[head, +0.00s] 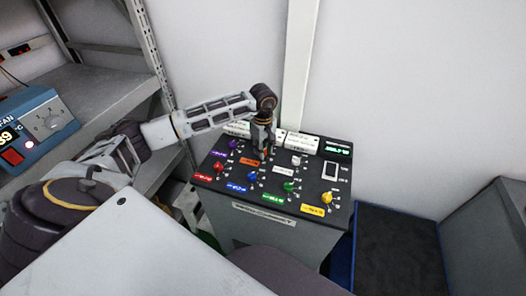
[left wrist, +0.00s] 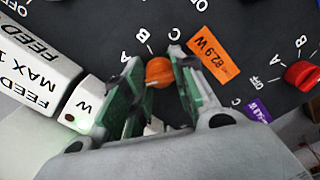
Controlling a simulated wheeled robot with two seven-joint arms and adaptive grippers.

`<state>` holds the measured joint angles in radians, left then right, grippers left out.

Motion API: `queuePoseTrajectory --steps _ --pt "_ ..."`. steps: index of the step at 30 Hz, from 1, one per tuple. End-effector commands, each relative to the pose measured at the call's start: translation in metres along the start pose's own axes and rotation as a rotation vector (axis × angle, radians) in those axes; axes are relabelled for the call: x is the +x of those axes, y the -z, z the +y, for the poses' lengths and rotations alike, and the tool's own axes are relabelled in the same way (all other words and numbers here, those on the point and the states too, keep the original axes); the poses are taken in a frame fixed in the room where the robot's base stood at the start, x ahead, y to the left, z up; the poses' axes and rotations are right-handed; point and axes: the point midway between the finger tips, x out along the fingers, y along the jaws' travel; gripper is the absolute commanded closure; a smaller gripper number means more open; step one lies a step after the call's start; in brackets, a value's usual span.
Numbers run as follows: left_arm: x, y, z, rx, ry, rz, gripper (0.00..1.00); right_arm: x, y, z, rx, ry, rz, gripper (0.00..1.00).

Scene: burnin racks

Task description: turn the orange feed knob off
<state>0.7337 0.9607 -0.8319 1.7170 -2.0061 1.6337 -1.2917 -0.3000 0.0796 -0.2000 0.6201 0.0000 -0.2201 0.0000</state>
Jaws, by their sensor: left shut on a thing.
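The orange feed knob (left wrist: 158,72) shows in the left wrist view, between the green-padded fingertips of my left gripper (left wrist: 160,75). Marks A, B and C are printed around it, and an orange label (left wrist: 208,57) reading 82.9 W lies beside it. In the head view my left gripper (head: 262,152) reaches down onto the back middle of the black knob panel (head: 262,196) and hides the orange knob there. The gripper is shut on the knob. The knob's pointer direction cannot be made out. My right gripper is in neither view.
Red (head: 218,167), blue (head: 251,177), green (head: 289,186), yellow (head: 327,198), purple (head: 232,144) and white (head: 296,160) knobs surround it. White feed boxes (head: 302,142) stand along the panel's back. A blue fan unit (head: 42,127) sits on the left shelf.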

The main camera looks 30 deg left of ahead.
Motion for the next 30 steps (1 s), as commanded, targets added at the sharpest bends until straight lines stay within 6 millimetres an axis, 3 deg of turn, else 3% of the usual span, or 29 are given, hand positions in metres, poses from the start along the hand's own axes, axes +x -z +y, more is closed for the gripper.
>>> queuePoseTrajectory --steps 10,18,25,26,30 --pt "0.0 0.001 0.0 -0.131 -0.001 0.001 0.97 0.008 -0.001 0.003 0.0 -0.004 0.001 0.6" --pt "-0.001 0.001 0.0 -0.151 -0.001 0.001 0.97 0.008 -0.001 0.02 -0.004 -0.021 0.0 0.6" --pt "-0.001 0.001 0.0 -0.151 -0.001 0.001 0.97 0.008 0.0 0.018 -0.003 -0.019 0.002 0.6" --pt "-0.001 0.001 0.0 -0.151 -0.001 0.001 0.71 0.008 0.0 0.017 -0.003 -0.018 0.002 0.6" --pt "-0.001 0.001 0.0 -0.15 -0.001 0.001 0.53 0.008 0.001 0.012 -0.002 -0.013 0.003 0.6"
